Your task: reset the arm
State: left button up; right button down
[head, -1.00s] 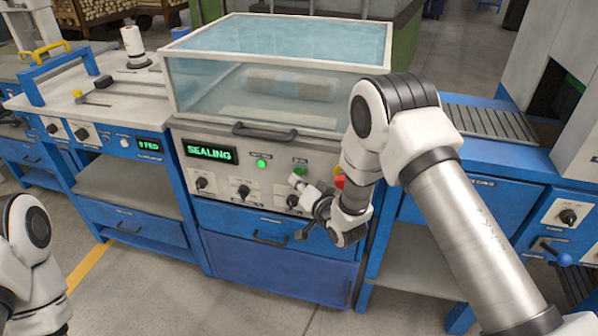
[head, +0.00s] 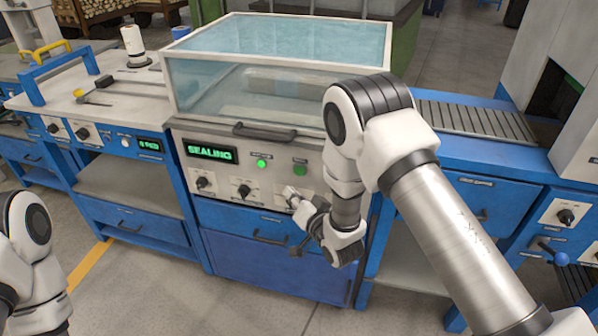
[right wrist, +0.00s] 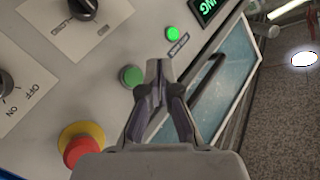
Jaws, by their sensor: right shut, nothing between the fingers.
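My right gripper (head: 294,197) is shut and empty in front of the sealing machine's control panel (head: 222,172). In the right wrist view its closed fingertips (right wrist: 159,68) show beside the green button (right wrist: 132,76). I cannot tell whether they touch anything. The red emergency button (right wrist: 80,150) on its yellow ring is to the left of the gripper there; my right arm hides it in the head view. The display (head: 211,153) reads SEALING and a green lamp (head: 261,163) is lit. My left arm shows at the lower left edge; its gripper is out of view.
The clear sealing chamber (head: 275,95) is closed with a wrapped bundle (head: 278,80) inside. A roller conveyor (head: 478,119) is at the right. A side table (head: 110,115) with a spool (head: 134,45) stands at the left. Open floor (head: 140,290) lies in front.

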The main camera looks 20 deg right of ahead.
dwell(0.3)
jog(key=s+d+f+g+h+p, duration=0.1)
jog(key=s+d+f+g+p, duration=0.2)
jog(key=s, duration=0.4)
jog(key=s+d+f+g+h+p, duration=0.1)
jog(key=s+f+g+p, duration=0.1)
jog(key=s+f+g, duration=0.3)
jog(key=s+d+f+h+p, duration=0.1)
jog(key=s+d+f+p, duration=0.15)
jog(key=s, duration=0.55)
jog(key=s+f+n+g, duration=0.1)
jog(key=s+g, duration=0.3)
jog(key=s, duration=0.5)
jog(key=s+d+f+n+g, duration=0.1)
jog(key=s+n+g, duration=0.2)
jog(key=s, duration=0.6)
jog(key=shift+s+f+n+g, duration=0.3)
jog(key=shift+f+g, duration=0.1)
jog(key=shift+g, duration=0.2)
jog(key=shift+w, duration=0.1)
